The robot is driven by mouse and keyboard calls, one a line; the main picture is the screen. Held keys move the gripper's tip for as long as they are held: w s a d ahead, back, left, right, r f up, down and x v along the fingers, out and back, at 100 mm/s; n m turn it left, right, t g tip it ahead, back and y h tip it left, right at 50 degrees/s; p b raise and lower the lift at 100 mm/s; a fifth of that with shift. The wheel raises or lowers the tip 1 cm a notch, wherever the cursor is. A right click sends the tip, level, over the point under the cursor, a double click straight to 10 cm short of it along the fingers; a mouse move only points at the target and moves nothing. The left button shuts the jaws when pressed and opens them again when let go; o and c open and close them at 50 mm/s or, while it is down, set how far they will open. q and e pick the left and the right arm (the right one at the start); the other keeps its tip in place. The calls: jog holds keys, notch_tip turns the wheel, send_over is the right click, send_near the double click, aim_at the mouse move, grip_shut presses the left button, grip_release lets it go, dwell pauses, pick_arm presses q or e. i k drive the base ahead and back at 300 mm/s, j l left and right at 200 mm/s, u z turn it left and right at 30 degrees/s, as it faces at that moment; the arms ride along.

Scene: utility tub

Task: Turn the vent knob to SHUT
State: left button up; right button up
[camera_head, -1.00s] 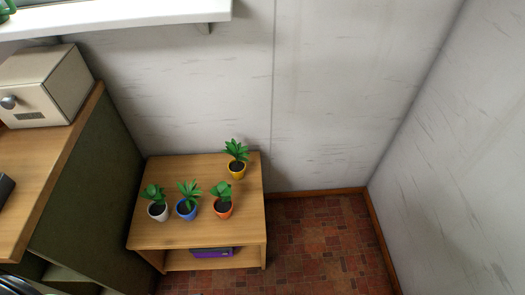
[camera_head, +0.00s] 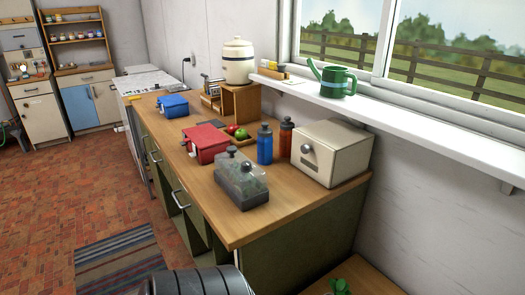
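I see no knob marked SHUT and no lettering that I can read. A cream box (camera_head: 332,165) stands at the near right end of the wooden counter, against the wall. A round grey knob (camera_head: 308,148) sits on its front, above a small plate. I cannot tell whether this is the vent knob. A dark grey box (camera_head: 241,183) with a knob on its lid stands nearer the counter's front edge. Neither of my grippers is in view.
A green watering can (camera_head: 338,82) stands on the windowsill. A striped rug (camera_head: 120,262) lies on the open tiled floor at left.

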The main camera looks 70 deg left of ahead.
aim_at(246, 166)
jog(key=u, duration=2.35)
